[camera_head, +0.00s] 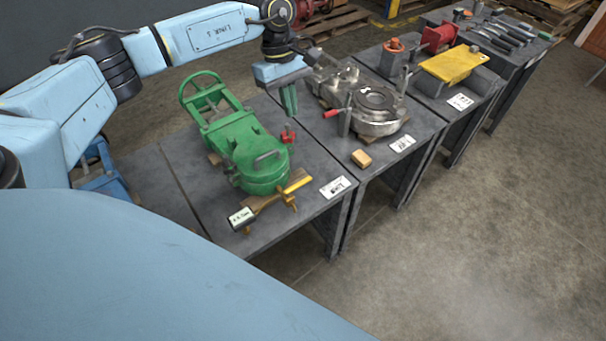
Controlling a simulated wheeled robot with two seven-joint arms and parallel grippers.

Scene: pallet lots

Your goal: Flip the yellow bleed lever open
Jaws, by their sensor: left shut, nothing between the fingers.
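The yellow bleed lever (297,184) is a short bar at the front right of the green valve (262,168), low beside its round body. It lies slanted, its right end pointing up and away. My left gripper (290,112) points down behind and to the right of the valve, above the table's far side. It is shut, with nothing seen between its fingers, and is well apart from the lever. A small red part (288,135) shows just below the fingertips; I cannot tell what it belongs to. My right gripper is not in view.
A white tag (241,218) and a brown bar (264,203) sit at the valve's front. A label (335,187) lies on the table edge. Right of it are a grey metal housing (374,115), a wooden block (361,159) and a yellow plate (452,65). The floor in front is clear.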

